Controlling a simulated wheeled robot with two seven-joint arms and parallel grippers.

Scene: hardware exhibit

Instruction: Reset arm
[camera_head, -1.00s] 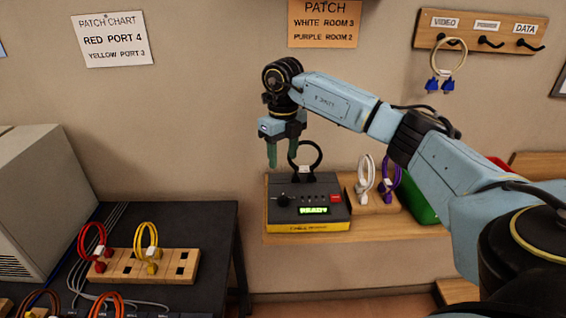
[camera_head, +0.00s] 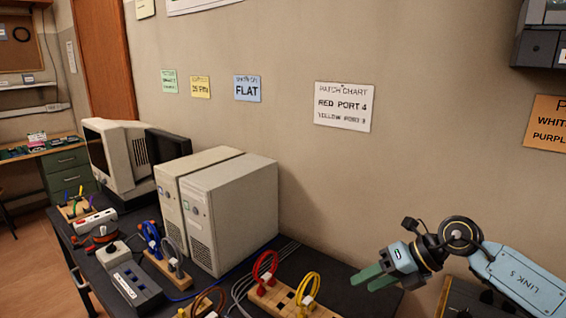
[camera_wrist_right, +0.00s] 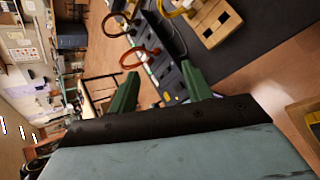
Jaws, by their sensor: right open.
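My right gripper (camera_head: 372,279) comes in from the right edge of the head view. Its two green fingers are apart with nothing between them, and it hangs in the air near the right end of the dark table. The wrist view shows the same open green fingers (camera_wrist_right: 160,92), with the room and table edge beyond them. My left gripper is in neither view.
A wooden block (camera_head: 290,303) with a red cable (camera_head: 265,268) and a yellow cable (camera_head: 308,288) stands left of the right gripper. Two beige computer cases (camera_head: 235,215) stand further left. A patch chart (camera_head: 343,106) hangs on the wall above.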

